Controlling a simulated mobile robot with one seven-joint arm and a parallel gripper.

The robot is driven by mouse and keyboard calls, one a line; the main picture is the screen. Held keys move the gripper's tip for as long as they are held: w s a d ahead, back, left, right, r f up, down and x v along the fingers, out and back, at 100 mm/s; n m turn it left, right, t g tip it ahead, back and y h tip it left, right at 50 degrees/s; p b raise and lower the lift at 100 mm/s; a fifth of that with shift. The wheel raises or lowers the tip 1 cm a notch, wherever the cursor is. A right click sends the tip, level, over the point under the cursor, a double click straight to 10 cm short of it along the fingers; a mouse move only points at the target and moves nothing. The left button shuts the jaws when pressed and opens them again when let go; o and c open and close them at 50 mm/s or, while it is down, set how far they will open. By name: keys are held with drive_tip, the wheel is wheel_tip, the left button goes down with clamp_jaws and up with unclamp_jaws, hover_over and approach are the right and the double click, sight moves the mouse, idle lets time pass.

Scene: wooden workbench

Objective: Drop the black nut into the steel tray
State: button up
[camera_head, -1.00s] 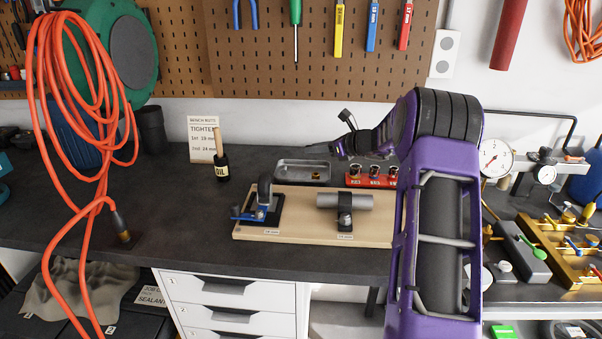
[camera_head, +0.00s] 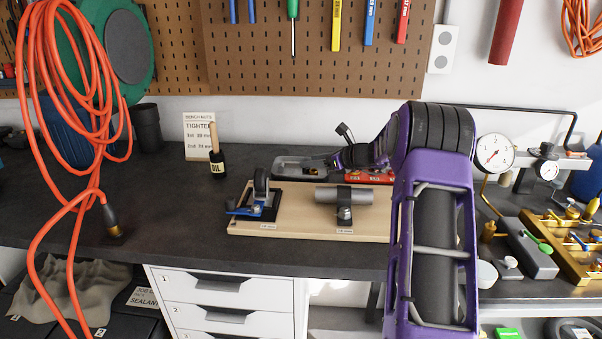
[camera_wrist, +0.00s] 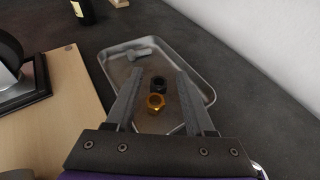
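The steel tray (camera_head: 283,162) is at the back of the bench, partly hidden behind my gripper; it also shows in the wrist view (camera_wrist: 203,84). My gripper (camera_wrist: 161,72) is open above the tray, its two fingers apart. The black nut (camera_wrist: 158,82) shows between the fingertips in the wrist view, with gaps on both sides, touching neither finger. It appears to be in the tray; its exact height is hard to tell. A gold nut (camera_wrist: 155,102) is just nearer the gripper base, and a grey bolt (camera_wrist: 141,49) lies at the tray's far end.
A wooden board (camera_head: 290,225) with a blue-handled clamp (camera_head: 253,208) and a grey cylinder in a holder (camera_head: 344,197) lies in front of the tray. A red rack (camera_head: 372,178) is right of the tray, partly hidden.

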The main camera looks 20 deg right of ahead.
drive_tip(key=shift+o, duration=0.4)
drive_tip(key=v, duration=1.7)
drive_tip(key=shift+s+p, duration=0.2)
drive_tip(key=shift+p, duration=0.25)
drive_tip(key=shift+r, duration=0.1)
